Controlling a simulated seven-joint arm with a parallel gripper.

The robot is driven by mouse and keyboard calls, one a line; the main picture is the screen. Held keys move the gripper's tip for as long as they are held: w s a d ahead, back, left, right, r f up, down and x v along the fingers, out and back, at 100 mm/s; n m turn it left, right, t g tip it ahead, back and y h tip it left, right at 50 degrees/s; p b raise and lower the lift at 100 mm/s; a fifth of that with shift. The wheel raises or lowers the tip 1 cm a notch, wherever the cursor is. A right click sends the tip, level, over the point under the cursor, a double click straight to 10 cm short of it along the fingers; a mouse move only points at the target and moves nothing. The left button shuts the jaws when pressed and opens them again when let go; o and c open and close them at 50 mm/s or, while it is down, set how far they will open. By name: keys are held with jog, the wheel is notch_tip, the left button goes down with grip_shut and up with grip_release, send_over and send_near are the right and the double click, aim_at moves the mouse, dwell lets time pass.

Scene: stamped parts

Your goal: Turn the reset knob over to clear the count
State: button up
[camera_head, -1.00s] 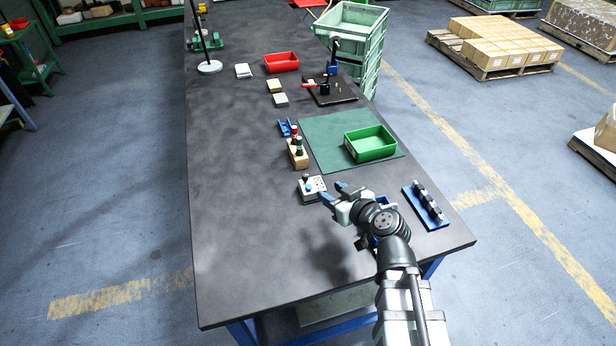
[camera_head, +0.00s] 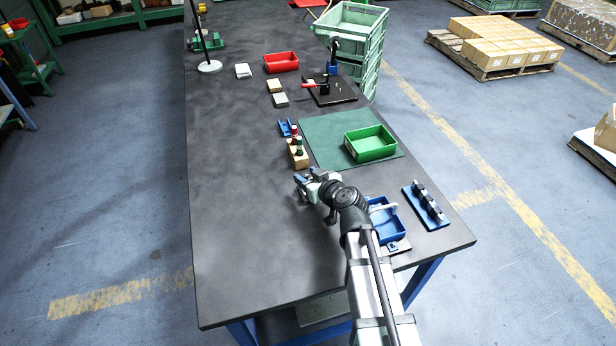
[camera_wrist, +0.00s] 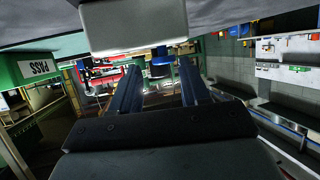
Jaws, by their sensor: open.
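The small pale counter with its dark and blue knobs is mostly hidden behind my gripper (camera_head: 300,187) in the head view. My gripper is low over the table at the counter's place, with its jaws apart. In the wrist view, the two dark blue fingers (camera_wrist: 160,70) are spread with nothing seen held between them. A pale block (camera_wrist: 135,27), which looks like the counter's body, is close ahead of the fingers at the top of that upside-down view. I cannot make out the reset knob, or whether a finger touches it.
A wooden stand with stamps (camera_head: 297,157) is just beyond my gripper. A green tray (camera_head: 370,156) lies on a green mat (camera_head: 325,130). A blue tray (camera_head: 385,228) and a blue rack (camera_head: 426,212) are to the right. The table's left side is clear.

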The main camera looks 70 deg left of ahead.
jog(key=shift+c, duration=0.4)
grip_shut()
jog(key=shift+s+m+t, duration=0.15)
jog(key=shift+m+t, duration=0.25)
jog(key=shift+f+m+t, duration=0.1)
jog(key=shift+m+t, duration=0.5)
jog(key=shift+t, duration=0.1)
jog(key=shift+m+t, duration=0.5)
jog(key=shift+t, duration=0.1)
jog(key=shift+o, duration=0.4)
grip_release()
